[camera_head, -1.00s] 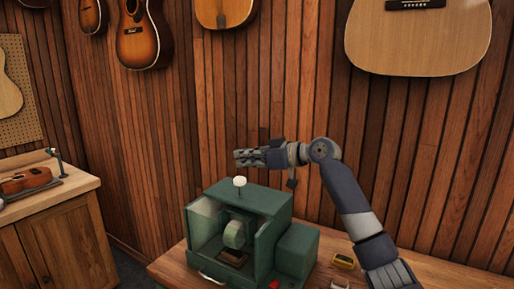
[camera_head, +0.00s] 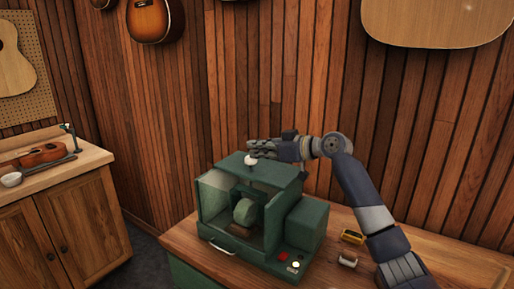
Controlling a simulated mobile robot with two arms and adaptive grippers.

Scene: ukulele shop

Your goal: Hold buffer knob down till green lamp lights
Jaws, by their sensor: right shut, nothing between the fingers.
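The green buffer machine (camera_head: 305,225) stands on the wooden bench, with a round buffing wheel (camera_head: 244,211) inside its front opening. Its white buffer knob (camera_head: 251,160) rises from the top of the housing. My right gripper (camera_head: 256,148) is shut and empty, with its fingertips right at the knob's upper edge. I cannot tell whether they touch it or how far the knob is down. A red button (camera_head: 283,256) and a small pale round spot (camera_head: 295,264) are on the front right base. I see no green light. My left gripper is out of view.
A yellow item (camera_head: 352,237) and a small pale-and-red item (camera_head: 348,258) lie on the bench (camera_head: 430,264) right of the machine. A wooden cabinet (camera_head: 70,230) with a ukulele (camera_head: 43,154) stands at left. Guitars hang on the slatted wall.

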